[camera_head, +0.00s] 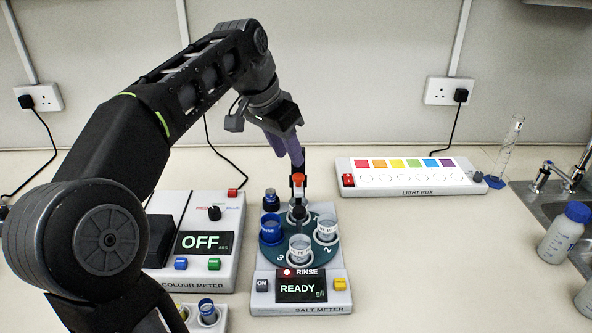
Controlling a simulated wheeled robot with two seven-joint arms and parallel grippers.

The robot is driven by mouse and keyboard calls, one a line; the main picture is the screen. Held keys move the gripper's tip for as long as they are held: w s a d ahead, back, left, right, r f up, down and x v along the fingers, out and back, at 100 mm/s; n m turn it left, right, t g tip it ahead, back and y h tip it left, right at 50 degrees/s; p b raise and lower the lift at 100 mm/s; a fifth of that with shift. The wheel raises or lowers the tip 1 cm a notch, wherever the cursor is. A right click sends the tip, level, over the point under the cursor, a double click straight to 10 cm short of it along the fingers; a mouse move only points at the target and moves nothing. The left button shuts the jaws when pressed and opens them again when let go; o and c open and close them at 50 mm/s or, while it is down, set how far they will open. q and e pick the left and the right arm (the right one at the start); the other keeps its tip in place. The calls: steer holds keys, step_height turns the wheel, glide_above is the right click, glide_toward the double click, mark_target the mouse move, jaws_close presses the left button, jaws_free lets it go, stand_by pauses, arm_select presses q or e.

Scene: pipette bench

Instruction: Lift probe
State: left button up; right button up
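The salt meter (335,299) stands at the centre front, its screen reading READY. Its round green carousel (270,250) holds several cups. A dark upright probe (299,213) with an orange-red piece (298,178) near its top stands over the carousel, its lower end among the cups. My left gripper (298,160) reaches down from the upper left, with its purple-grey fingers just above the orange-red piece. The fingers overlap from this side, so their gap and any contact with the probe are hidden. My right gripper is not in view.
The colour meter (226,270), reading OFF, stands left of the salt meter, partly behind my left arm. A small rack with vials (207,311) is at the front. The light box (400,180) lies right behind. Bottles (563,232) and a sink are far right. Bench right of the salt meter is clear.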

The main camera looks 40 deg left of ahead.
mark_target(298, 175)
arm_select(q)
steer(key=x, duration=0.6)
steer(key=shift+w+f, duration=0.15)
steer(key=shift+f, duration=0.2)
steer(key=shift+c, duration=0.5)
jaws_close()
stand_by(0.6)
